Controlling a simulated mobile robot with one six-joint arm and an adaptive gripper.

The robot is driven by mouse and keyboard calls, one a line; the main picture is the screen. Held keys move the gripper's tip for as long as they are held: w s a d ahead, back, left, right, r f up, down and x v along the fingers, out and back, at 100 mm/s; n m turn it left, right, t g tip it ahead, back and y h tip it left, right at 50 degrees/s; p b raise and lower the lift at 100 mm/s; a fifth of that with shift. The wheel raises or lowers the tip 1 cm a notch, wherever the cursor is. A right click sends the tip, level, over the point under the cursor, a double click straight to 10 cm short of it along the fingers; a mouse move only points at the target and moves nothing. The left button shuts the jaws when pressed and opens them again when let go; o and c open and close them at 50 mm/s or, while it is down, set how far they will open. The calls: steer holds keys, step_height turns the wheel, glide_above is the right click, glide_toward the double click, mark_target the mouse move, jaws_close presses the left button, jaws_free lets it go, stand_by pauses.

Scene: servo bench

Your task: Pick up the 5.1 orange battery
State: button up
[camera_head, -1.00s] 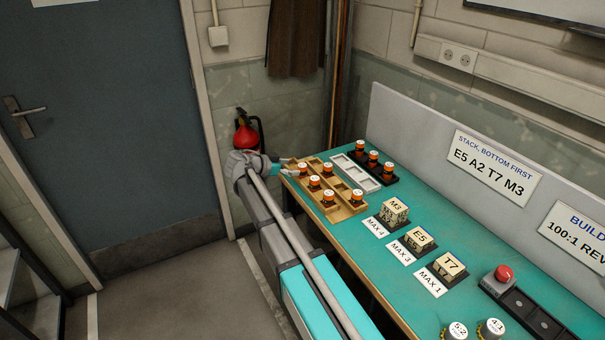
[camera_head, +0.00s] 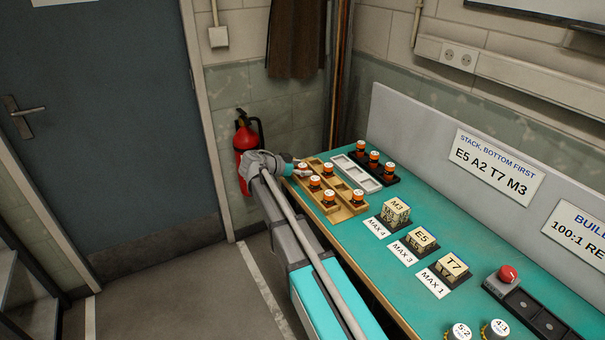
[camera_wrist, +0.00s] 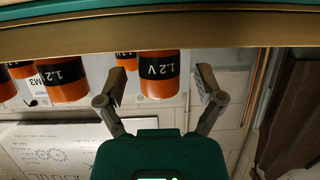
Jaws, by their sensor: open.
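Several orange-and-black batteries with white tops stand upright in a wooden tray (camera_head: 343,213) in the head view. Their top markings are too small to read, so I cannot tell which is the 5.1 one. My gripper (camera_head: 295,169) is at the tray's left end, beside the leftmost battery (camera_head: 303,168). In the wrist view, which is upside down, my gripper (camera_wrist: 163,76) is open. A battery marked 1.2 V (camera_wrist: 158,85) lies between its two fingers in the picture, with gaps on both sides. Another 1.2 V battery (camera_wrist: 65,85) is to the left.
A black rack (camera_head: 391,181) holds three more batteries behind an empty white tray (camera_head: 352,172). A fire extinguisher (camera_head: 243,139) is on the wall beyond my arm.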

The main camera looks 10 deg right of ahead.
mark_target(302, 165)
jaws_close()
stand_by(0.3)
steer(key=shift+r, duration=0.2)
step_height(302, 165, up, 3)
steer(key=p, duration=0.3)
steer(key=shift+f, duration=0.1)
steer(key=s+r+p, duration=0.9)
steer(key=s+p, duration=0.1)
steer(key=s, duration=0.4)
steer(key=shift+a+r, duration=0.4)
steer(key=shift+a, duration=0.05)
